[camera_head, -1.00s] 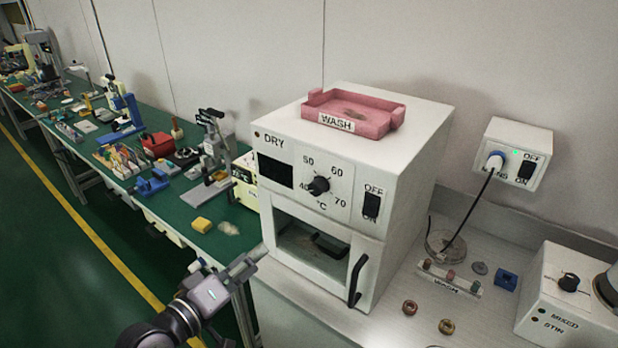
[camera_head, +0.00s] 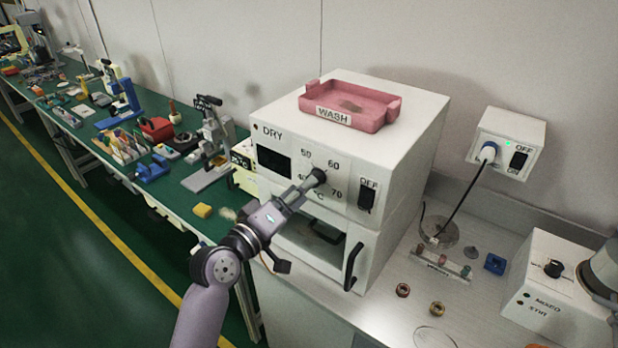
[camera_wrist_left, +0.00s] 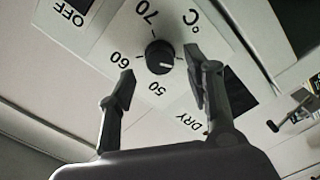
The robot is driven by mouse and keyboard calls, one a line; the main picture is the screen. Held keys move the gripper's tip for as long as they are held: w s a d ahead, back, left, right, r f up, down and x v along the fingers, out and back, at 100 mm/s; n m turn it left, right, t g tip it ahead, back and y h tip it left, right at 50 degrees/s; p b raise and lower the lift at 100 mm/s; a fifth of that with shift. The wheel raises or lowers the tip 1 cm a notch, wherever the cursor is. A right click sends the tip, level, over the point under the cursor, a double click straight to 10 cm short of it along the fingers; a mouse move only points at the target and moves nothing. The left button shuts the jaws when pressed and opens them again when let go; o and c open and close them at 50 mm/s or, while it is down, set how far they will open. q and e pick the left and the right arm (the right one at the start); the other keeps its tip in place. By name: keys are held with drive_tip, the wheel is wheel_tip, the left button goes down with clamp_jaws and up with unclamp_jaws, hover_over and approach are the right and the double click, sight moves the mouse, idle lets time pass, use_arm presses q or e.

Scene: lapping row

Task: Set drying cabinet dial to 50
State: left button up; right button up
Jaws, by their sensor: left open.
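The drying cabinet (camera_head: 395,150) is a white box marked DRY, with a black dial (camera_head: 319,174) on its front panel. In the left wrist view the dial (camera_wrist_left: 159,56) sits among the numbers 50, 60 and 70. The light mark on its knob points right, toward the right-hand finger; the 40 is hidden there. My left gripper (camera_head: 306,187) is in front of the dial. In the left wrist view the left gripper (camera_wrist_left: 160,84) is open, its fingers on either side of the dial, apart from it. My right gripper is not in view.
A black OFF/ON switch (camera_head: 367,198) is right of the dial. A dark door handle (camera_head: 353,267) sticks out below. A pink WASH tray (camera_head: 352,103) lies on top of the cabinet. A socket box (camera_head: 507,141) and a stirrer box (camera_head: 548,283) stand at the right.

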use_arm(q)
drive_tip(key=x, duration=0.3)
drive_tip(key=shift+w+d, duration=0.15)
drive_tip(key=shift+c, duration=0.6)
clamp_jaws()
